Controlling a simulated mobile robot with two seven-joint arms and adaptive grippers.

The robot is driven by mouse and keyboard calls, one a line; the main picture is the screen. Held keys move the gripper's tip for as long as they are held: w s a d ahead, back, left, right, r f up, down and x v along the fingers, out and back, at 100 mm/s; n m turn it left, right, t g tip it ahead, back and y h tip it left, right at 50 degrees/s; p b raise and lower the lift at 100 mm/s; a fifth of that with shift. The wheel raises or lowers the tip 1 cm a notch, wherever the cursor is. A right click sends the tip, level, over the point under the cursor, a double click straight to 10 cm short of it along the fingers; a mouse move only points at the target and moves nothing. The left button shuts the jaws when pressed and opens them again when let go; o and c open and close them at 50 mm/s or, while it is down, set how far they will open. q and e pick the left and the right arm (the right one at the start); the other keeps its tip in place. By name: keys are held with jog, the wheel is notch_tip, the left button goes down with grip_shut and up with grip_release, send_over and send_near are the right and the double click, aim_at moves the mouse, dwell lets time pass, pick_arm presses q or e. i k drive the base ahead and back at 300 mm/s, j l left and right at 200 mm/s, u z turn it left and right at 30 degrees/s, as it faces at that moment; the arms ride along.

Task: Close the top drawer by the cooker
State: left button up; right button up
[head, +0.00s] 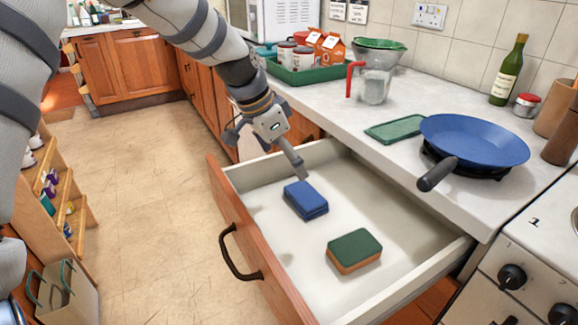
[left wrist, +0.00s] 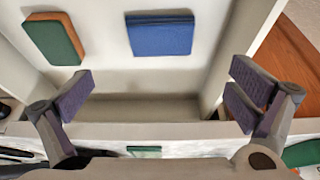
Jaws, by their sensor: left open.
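The top drawer (head: 258,248) is pulled open beside the cooker, its wooden front facing the floor side, with a dark curved handle (head: 233,257). Inside lie a blue block like a sponge (head: 306,199) and a green and orange sponge (head: 354,251). My left gripper (head: 266,152) is over the far end of the drawer, fingers pointing down. In the left wrist view its fingers (left wrist: 160,95) are wide apart with nothing between them; the drawer's inside (left wrist: 120,78) and both sponges show beyond. Contact with the drawer cannot be told. My right gripper is not in view.
The cooker (head: 520,285) stands at the lower right. On the counter (head: 330,108) are a blue pan (head: 474,140) with its handle overhanging the edge, a green board (head: 395,129), a jug (head: 374,86) and a green tray (head: 310,76). The floor (head: 140,190) is clear.

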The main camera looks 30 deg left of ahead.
aim_at(284, 253)
jog(key=k, duration=1)
